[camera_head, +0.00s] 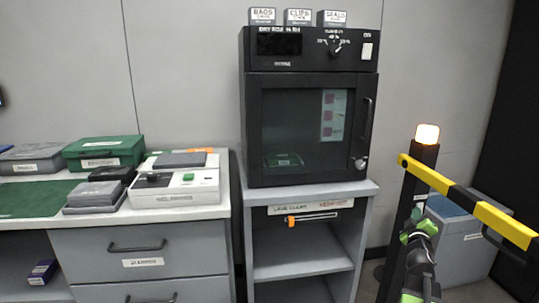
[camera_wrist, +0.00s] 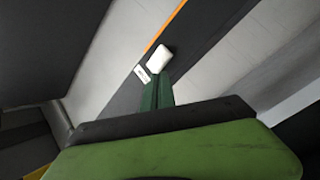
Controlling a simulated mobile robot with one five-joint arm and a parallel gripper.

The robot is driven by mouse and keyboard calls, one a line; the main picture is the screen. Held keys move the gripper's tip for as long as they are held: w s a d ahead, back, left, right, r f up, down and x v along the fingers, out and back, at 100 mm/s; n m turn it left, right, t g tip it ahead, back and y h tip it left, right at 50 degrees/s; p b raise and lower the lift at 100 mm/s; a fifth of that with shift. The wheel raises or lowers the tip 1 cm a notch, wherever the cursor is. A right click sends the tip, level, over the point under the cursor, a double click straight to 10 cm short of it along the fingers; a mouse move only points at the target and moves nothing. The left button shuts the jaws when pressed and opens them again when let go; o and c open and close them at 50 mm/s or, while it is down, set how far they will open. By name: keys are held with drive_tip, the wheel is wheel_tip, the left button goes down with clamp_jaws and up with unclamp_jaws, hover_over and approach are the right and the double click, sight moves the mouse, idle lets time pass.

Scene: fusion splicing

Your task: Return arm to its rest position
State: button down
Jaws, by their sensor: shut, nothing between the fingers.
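My gripper (camera_wrist: 158,92) shows in the wrist view as two narrow green fingers side by side, shut with nothing between them. A wide green and black part of my own wrist fills the bottom of that view. Beyond the fingertips are a pale rounded block (camera_wrist: 160,57) and a small white label (camera_wrist: 142,74); whether the tips touch them cannot be told. In the head view, green and black parts that look like my arm stand at the lower right, in front of a dark post (camera_head: 412,190). The fingertips cannot be made out there.
A yellow and black striped bar (camera_head: 480,207) reaches right from the post, which has a lit orange lamp (camera_head: 427,134). A black dry cabinet (camera_head: 255,130) stands on a grey shelf unit (camera_head: 300,260). A workbench (camera_head: 130,218) with boxes is left. A grey bin (camera_head: 462,250) stands behind the bar.

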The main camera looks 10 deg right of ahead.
drive_tip(key=w+a+f+m+g+y, duration=0.1)
drive_tip(key=a+f+m+g+y, duration=0.25)
drive_tip(key=a+f, duration=0.7)
drive_tip(key=w+a+f+m+g+y, duration=0.2)
drive_tip(key=a+f+g, duration=0.35)
drive_tip(key=a, duration=0.75)
drive_tip(key=s+a+f+n+g+y, duration=0.1)
drive_tip(key=s+a+f+g+y, duration=0.2)
drive_tip(key=a, duration=0.6)
drive_tip(key=s+a+f+g+y, duration=0.1)
drive_tip(key=s+a+f, duration=0.3)
drive_tip(key=a, duration=0.5)
drive_tip(key=s+a+f+n+g+y, duration=0.1)
drive_tip(key=s+a+f+g+y, duration=0.1)
drive_tip(key=s+a, duration=0.45)
wheel_tip(320, 180, up, 35)
drive_tip(key=w+a+p, duration=0.1)
drive_tip(key=a+p, duration=0.1)
drive_tip(key=p, duration=3.2)
drive_tip(key=shift+f+p, duration=0.2)
drive_tip(key=shift+p, duration=0.1)
drive_tip(key=shift+a, duration=0.15)
